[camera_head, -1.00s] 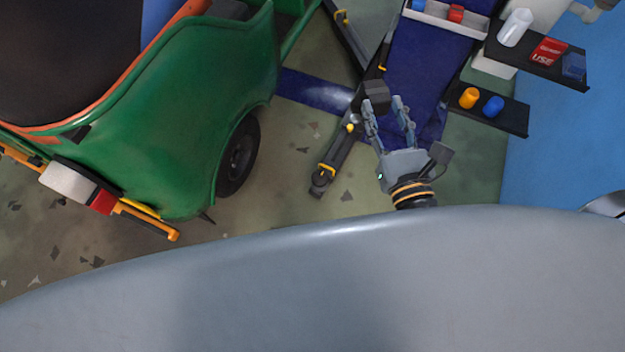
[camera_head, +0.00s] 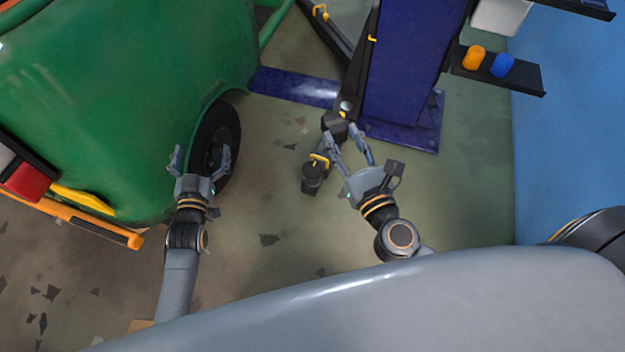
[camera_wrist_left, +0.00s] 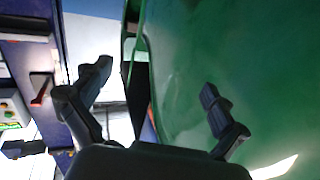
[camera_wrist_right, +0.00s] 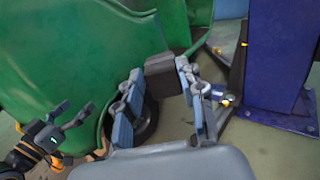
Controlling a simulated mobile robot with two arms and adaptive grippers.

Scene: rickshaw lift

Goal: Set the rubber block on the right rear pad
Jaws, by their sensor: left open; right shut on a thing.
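The dark rubber block (camera_head: 334,123) is held between the fingertips of my right gripper (camera_head: 347,136), above the lift arm beside the blue post. The block (camera_wrist_right: 165,72) also shows between the right fingers (camera_wrist_right: 158,85) in the right wrist view. The block is apart from this pad. My left gripper (camera_head: 201,157) is open and empty in front of the rickshaw's wheel; its spread fingers (camera_wrist_left: 155,80) show in the left wrist view.
The green rickshaw (camera_head: 120,110) fills the left, with its black wheel (camera_head: 213,135). The blue lift post (camera_head: 405,65) stands right of the block. A shelf (camera_head: 520,78) holds an orange and a blue cylinder. Floor between wheel and pad is clear.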

